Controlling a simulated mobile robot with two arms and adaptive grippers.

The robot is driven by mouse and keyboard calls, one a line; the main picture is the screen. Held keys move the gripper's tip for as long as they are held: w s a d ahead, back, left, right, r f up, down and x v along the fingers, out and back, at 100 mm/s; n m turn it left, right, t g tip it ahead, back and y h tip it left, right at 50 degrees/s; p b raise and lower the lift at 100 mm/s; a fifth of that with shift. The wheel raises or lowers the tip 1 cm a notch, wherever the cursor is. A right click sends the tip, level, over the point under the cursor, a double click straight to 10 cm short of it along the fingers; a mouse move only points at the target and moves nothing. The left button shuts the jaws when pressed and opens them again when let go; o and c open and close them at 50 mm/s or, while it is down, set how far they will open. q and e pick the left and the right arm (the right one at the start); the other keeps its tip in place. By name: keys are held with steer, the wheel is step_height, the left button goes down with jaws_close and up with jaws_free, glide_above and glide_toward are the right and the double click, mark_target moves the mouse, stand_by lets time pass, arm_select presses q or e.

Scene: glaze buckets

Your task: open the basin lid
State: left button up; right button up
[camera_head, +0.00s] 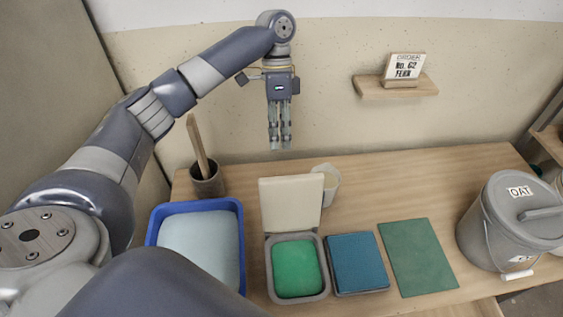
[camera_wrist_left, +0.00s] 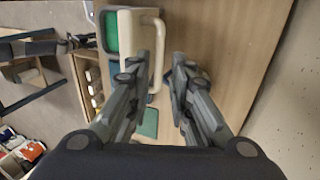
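The basin (camera_head: 268,268) is a grey tub with green contents on the table. Its cream lid (camera_head: 290,203) stands upright at the basin's back edge, so the basin is uncovered. The wrist view shows the lid (camera_wrist_left: 124,32) with a cream handle (camera_wrist_left: 157,50) on its back side, and the green contents beside it. My left gripper (camera_head: 280,140) points down above and behind the lid, apart from it in the head view. Its fingers (camera_wrist_left: 162,62) are apart with nothing held between them. My right gripper is not in view.
A blue tray (camera_head: 153,233) stands left of the basin, a dark cup (camera_head: 208,184) behind it. A blue block (camera_head: 357,262) and green mat (camera_head: 418,257) lie right. A grey bucket (camera_head: 490,235) stands far right.

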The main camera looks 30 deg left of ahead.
mark_target(290, 200)
arm_select(q)
steer(key=x, duration=0.9)
steer(key=shift+p, duration=0.3)
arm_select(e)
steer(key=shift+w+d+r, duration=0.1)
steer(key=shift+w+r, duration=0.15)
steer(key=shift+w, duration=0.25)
arm_select(q)
steer(key=shift+d+f, duration=0.1)
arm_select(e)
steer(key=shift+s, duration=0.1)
arm_select(q)
steer(key=shift+c, duration=0.2)
jaws_close()
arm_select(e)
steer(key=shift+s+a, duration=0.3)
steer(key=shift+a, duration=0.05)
